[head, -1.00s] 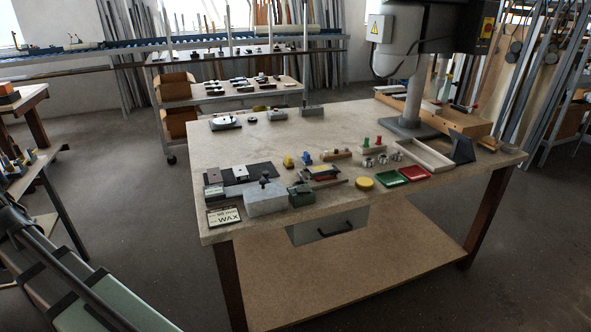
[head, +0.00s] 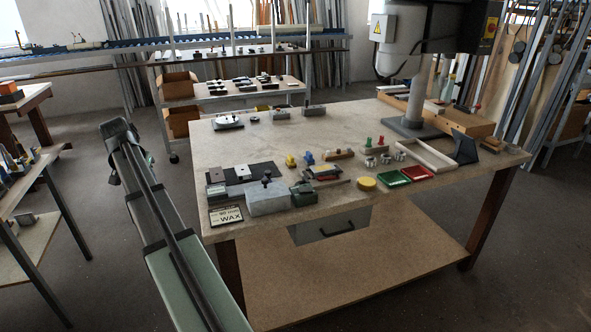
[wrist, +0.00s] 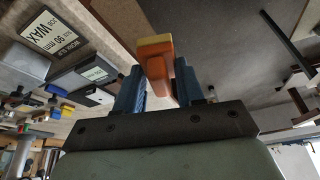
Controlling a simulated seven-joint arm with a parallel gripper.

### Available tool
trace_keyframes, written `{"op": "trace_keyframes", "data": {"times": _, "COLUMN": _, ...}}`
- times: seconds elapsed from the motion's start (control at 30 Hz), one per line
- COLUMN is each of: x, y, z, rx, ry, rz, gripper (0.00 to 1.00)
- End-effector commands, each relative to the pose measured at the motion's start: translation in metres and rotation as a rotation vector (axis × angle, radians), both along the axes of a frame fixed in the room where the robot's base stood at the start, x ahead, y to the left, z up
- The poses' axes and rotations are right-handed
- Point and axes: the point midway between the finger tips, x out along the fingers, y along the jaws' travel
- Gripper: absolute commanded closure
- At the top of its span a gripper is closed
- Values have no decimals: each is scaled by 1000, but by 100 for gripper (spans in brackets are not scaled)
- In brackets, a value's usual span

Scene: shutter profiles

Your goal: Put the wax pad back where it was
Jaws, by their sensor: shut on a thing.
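My gripper (wrist: 160,80) has blue fingers and is shut on an orange block with a yellow side (wrist: 156,50), seen in the wrist view. I cannot tell for sure that this block is the wax pad. It is held clear of the bench, with floor behind it. A work slip reading WAX (head: 226,214) lies at the front left corner of the bench, and it also shows in the wrist view (wrist: 53,34). The held block cannot be made out in the head view.
The pale bench (head: 285,145) carries a grey box (head: 267,199), a round yellow thing (head: 367,183), a green tray (head: 392,177) and a red tray (head: 418,170). Its middle back is clear. A machine column (head: 415,100) stands at the right. A side table (head: 30,245) is at the left.

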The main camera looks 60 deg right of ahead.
Motion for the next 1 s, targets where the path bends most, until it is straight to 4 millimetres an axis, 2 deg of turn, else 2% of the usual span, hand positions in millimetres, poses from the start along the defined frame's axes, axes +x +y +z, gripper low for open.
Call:
{"op": "trace_keyframes", "data": {"times": 0.03, "x": -2, "y": -24, "z": 1, "rx": 0, "ry": 1, "rz": -39, "gripper": 91}}
{"op": "trace_keyframes", "data": {"times": 0.1, "x": -9, "y": -50, "z": 1, "rx": 1, "ry": 1, "rz": -88, "gripper": 91}}
{"op": "trace_keyframes", "data": {"times": 0.27, "x": -28, "y": -111, "z": -1, "rx": 0, "ry": 3, "rz": -201, "gripper": 91}}
{"op": "trace_keyframes", "data": {"times": 0.47, "x": -59, "y": -185, "z": -2, "rx": 1, "ry": 3, "rz": -340, "gripper": 91}}
{"op": "trace_keyframes", "data": {"times": 0.77, "x": -123, "y": -295, "z": -5, "rx": -1, "ry": 4, "rz": -551, "gripper": 91}}
{"op": "trace_keyframes", "data": {"times": 1.0, "x": -187, "y": -376, "z": -8, "rx": -3, "ry": 4, "rz": -717, "gripper": 91}}
